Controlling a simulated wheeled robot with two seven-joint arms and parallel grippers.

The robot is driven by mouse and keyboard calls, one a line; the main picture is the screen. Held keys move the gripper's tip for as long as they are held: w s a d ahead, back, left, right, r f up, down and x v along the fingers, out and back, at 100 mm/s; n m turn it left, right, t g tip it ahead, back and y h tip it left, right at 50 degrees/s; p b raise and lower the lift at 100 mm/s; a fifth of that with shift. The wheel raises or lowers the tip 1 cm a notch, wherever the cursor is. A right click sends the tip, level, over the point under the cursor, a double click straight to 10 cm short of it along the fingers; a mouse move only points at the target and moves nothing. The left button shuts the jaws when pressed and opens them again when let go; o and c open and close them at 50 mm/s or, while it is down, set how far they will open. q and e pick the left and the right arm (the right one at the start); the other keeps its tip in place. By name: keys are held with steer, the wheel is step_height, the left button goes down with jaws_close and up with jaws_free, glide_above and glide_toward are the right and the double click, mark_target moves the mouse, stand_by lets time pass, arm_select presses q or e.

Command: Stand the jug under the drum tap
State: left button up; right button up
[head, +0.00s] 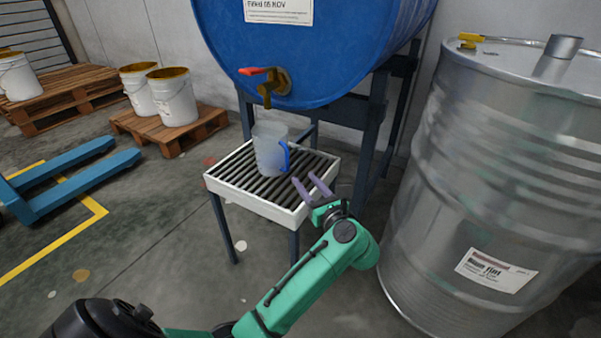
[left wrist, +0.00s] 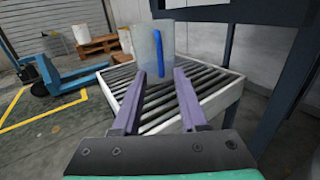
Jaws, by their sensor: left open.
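A translucent jug (head: 268,150) with a blue handle stands upright on a slatted drip stand (head: 228,188) with a white rim. The brass drum tap (head: 270,88) with a red lever hangs from the blue drum (head: 320,50), above the jug in the head view. In the left wrist view the jug (left wrist: 147,48) is ahead, its blue handle facing me. My left gripper (head: 311,184) is open, its purple fingers pointing at the handle from the front right. In the left wrist view the gripper (left wrist: 158,82) shows a gap between its fingertips and the handle looks to lie between or just beyond them.
A large silver drum (head: 470,170) stands close on the right of my left arm. A dark frame (head: 372,125) carries the blue drum. Pallets (head: 170,131) with white buckets and a blue pallet truck (head: 75,165) are at the left.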

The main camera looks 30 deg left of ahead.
arm_select(q)
steer(key=s+d+f+n+t+h, duration=0.3)
steer(key=d+n+h, duration=0.35)
steer(key=n, duration=0.55)
steer(key=s+d+f+n+t+h, duration=0.2)
steer(key=d+f+n+t+h, duration=0.4)
steer(key=n, duration=0.5)
steer(key=s+d+f+n+t+h, duration=0.1)
steer(key=s+d+n+h, duration=0.25)
steer(key=n+h, duration=0.6)
steer(key=s+d+f+m+g, duration=0.4)
steer(key=s+f+m+g, duration=0.4)
steer(key=f, duration=0.5)
steer(key=s+m, duration=0.2)
steer(key=s, duration=0.1)
steer(key=shift+d+g, duration=0.4)
steer(key=shift+r, duration=0.1)
